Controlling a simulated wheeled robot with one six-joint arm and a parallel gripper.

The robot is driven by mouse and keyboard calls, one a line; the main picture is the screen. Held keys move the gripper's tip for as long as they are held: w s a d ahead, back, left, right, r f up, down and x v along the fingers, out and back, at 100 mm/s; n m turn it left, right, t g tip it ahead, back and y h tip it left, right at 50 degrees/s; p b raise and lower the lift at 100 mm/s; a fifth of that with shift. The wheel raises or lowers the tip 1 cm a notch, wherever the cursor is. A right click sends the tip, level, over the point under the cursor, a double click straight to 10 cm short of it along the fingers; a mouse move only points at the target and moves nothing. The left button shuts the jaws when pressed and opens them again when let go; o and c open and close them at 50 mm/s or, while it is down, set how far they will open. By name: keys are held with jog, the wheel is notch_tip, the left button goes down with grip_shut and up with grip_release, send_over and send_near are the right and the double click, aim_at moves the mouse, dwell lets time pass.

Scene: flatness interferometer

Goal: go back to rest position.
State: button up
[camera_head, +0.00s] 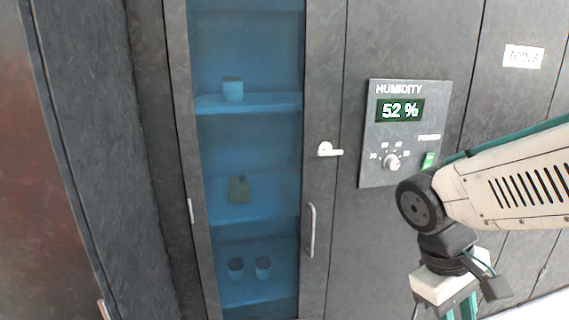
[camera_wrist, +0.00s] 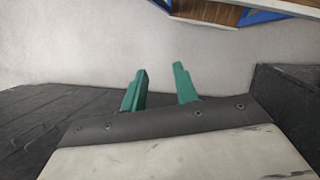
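My gripper (camera_wrist: 158,82) shows in the wrist view with its two green fingers apart and nothing between them. In the head view my arm comes in from the right and bends down at a dark joint. The gripper (camera_head: 458,312) hangs at the lower right there, in front of the dark cabinet doors, and its fingertips are cut off by the bottom edge. It touches nothing that I can see.
A cabinet with a blue glass door (camera_head: 250,140) holds small containers on shelves. It has a white latch (camera_head: 329,150) and a vertical handle (camera_head: 311,230). A humidity panel (camera_head: 373,165) reading 52 % is behind my arm. A reddish-brown surface (camera_head: 40,180) stands at left.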

jog(key=s+r+m+t+y, duration=0.3)
jog(key=s+r+m, duration=0.1)
jog(key=s+r, duration=0.1)
jog(key=shift+s+r+t+y, duration=0.3)
jog(key=shift+s+r, duration=0.05)
jog(key=shift+s, duration=0.15)
jog(key=shift+o, duration=0.5)
